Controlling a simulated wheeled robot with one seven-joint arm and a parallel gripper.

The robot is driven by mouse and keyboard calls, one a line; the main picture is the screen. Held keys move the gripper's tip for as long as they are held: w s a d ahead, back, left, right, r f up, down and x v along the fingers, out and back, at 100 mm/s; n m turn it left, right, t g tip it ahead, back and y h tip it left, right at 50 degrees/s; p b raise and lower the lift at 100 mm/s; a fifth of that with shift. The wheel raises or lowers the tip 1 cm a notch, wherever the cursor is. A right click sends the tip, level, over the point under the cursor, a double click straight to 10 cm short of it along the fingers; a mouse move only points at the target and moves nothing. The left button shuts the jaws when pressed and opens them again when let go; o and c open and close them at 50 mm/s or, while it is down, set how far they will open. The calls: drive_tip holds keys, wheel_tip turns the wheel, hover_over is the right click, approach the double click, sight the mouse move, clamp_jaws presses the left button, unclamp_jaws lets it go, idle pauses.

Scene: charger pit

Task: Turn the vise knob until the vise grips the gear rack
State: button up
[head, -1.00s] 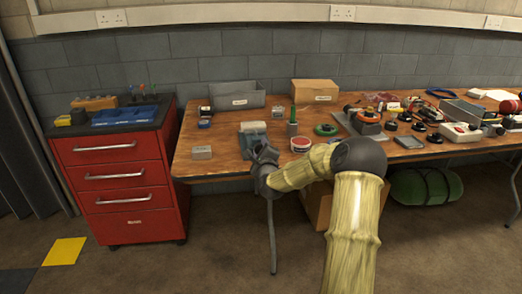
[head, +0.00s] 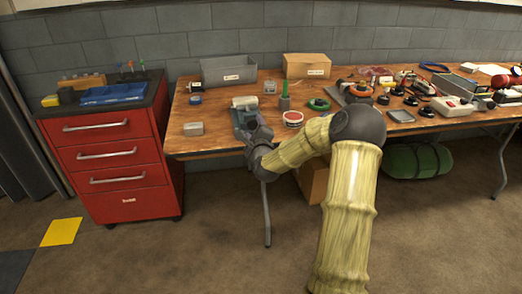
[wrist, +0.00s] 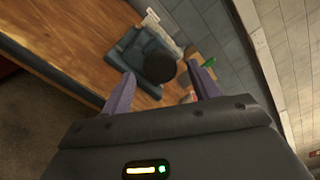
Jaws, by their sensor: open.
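The teal-grey vise (head: 238,117) sits on the wooden bench near its front edge, partly hidden by my gripper. In the wrist view the vise (wrist: 125,50) shows its round dark knob (wrist: 159,68) facing me. A pale piece (head: 245,102) lies along the top of the vise; I cannot tell whether it is the gear rack or whether the jaws touch it. My gripper (head: 257,132) is at the front of the vise. In the wrist view its two fingers (wrist: 161,72) are open, one on each side of the knob; contact is not clear.
A small grey block (head: 194,129) lies left of the vise. A red-and-white tub (head: 293,119) and a green bottle (head: 284,103) stand to its right. A grey bin (head: 229,70) is behind. A red drawer cabinet (head: 115,155) stands left of the bench (head: 205,147).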

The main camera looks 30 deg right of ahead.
drive_tip(key=p+v, duration=0.1)
drive_tip(key=v, duration=1.3)
drive_tip(key=shift+a, duration=0.1)
drive_tip(key=s+a+f+n+g+y, duration=0.2)
drive_tip(key=a+f+n+g+y, duration=0.1)
drive_tip(key=a+n, duration=0.35)
drive_tip(key=s+a+f+n+g+y, duration=0.2)
drive_tip(key=a+f+n+g, duration=0.25)
drive_tip(key=n, duration=0.35)
drive_tip(key=s+a+r+n+g, duration=0.1)
drive_tip(key=s+a+n+g, duration=0.1)
drive_tip(key=s+n, duration=0.4)
drive_tip(key=s+a+n+g, duration=0.3)
drive_tip(key=s+n+g, duration=0.2)
drive_tip(key=s, duration=0.5)
drive_tip(key=shift+s+r+n, duration=0.35)
drive_tip(key=shift+r+n, duration=0.05)
drive_tip(key=shift+n, duration=0.45)
